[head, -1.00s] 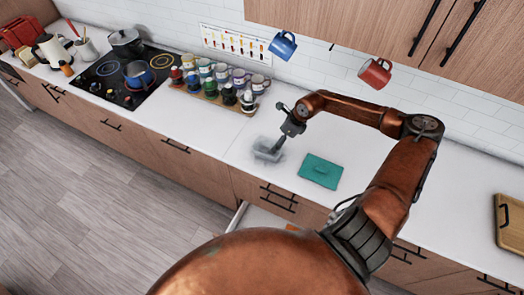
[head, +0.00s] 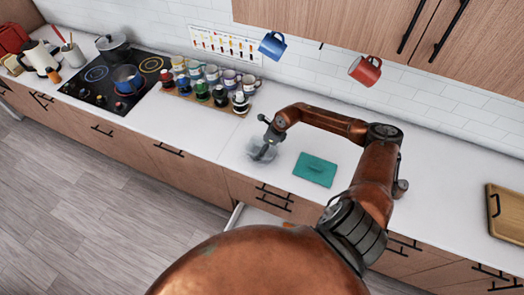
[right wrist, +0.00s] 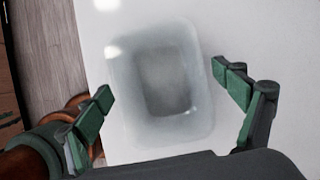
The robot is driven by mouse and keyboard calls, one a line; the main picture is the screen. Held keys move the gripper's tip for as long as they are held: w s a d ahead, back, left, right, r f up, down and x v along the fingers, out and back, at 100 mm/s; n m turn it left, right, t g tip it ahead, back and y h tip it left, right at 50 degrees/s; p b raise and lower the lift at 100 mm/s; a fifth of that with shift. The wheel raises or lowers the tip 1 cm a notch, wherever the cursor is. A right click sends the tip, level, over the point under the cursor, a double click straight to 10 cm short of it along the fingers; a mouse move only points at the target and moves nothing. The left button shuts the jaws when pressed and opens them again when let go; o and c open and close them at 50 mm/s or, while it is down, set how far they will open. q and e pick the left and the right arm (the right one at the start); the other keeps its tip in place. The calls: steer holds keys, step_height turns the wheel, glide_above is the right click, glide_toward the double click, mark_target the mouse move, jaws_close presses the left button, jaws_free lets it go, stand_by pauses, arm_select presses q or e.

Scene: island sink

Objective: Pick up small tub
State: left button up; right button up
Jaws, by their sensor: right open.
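The small tub (head: 257,147) is a translucent, pale grey rounded box, open at the top, on the white counter near its front edge. In the right wrist view, the tub (right wrist: 165,80) sits between and ahead of my open fingers and looks empty. My right gripper (head: 266,150) is over the tub in the head view and partly hides it. In the wrist view my right gripper (right wrist: 168,90) has its green-padded fingers on either side of the tub, apart from its walls as far as I can tell. My left gripper is not in view.
A teal lid-like slab (head: 315,169) lies right of the tub. Several jars and mugs (head: 210,84) stand on a rack at the back left, beside the stove (head: 120,78). A drawer below is partly open. A wooden board (head: 506,214) lies far right.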

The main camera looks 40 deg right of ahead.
steer(key=shift+f+b, duration=0.25)
steer(key=shift+b, duration=0.05)
stand_by(0.5)
stand_by(0.3)
steer(key=c, duration=1.3)
